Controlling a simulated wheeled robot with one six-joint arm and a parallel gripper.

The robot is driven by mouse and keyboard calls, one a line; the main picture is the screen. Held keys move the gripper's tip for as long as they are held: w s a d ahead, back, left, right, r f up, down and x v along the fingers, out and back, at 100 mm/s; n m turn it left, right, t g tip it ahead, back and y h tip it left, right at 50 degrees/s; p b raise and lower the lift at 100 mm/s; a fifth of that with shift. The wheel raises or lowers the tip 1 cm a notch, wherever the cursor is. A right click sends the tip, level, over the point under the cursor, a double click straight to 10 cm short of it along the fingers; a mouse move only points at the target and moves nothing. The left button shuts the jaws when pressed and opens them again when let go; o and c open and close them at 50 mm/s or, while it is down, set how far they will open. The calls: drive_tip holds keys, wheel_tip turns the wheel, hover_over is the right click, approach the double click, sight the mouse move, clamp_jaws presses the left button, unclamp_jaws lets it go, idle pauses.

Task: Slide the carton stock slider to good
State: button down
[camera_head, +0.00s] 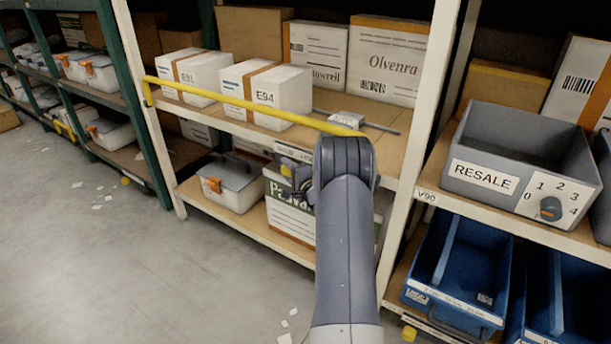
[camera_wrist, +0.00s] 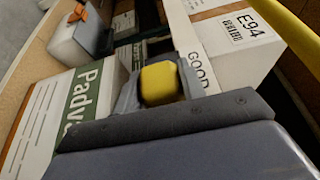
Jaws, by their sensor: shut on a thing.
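The carton stock slider's yellow knob (camera_wrist: 160,82) shows in the wrist view at the shelf's front edge. My gripper (camera_wrist: 150,95) is shut on the knob. A white label strip reading "GOOD" (camera_wrist: 201,74) lies just right of the knob in that view. In the head view the strip's "GOOD" end (camera_head: 286,149) shows on the shelf edge, left of my arm. My gripper (camera_head: 294,178) is there just below the strip, partly hidden by my wrist. The rest of the slider's track and its other label are mostly hidden.
White cartons E91 (camera_head: 197,77) and E94 (camera_head: 280,93) stand on the shelf behind a yellow bar (camera_head: 240,103). Below are a lidded box (camera_head: 234,184) and a Padva carton (camera_head: 287,222). A grey RESALE bin (camera_head: 490,150) stands right. Scraps litter the open floor.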

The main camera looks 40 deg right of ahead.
sight(281, 168)
drive_tip(key=w, duration=0.1)
drive_tip(key=w+a, duration=0.1)
drive_tip(key=shift+w+a, duration=0.1)
drive_tip(key=shift+w, duration=0.3)
drive_tip(key=shift+w+r, duration=0.1)
drive_tip(key=c, duration=1.3)
unclamp_jaws()
drive_tip(key=shift+c, duration=0.2)
drive_tip(key=shift+o, duration=0.8)
drive_tip(key=shift+w+a, duration=0.1)
drive_tip(key=shift+w, duration=0.05)
drive_tip(key=o, duration=0.3)
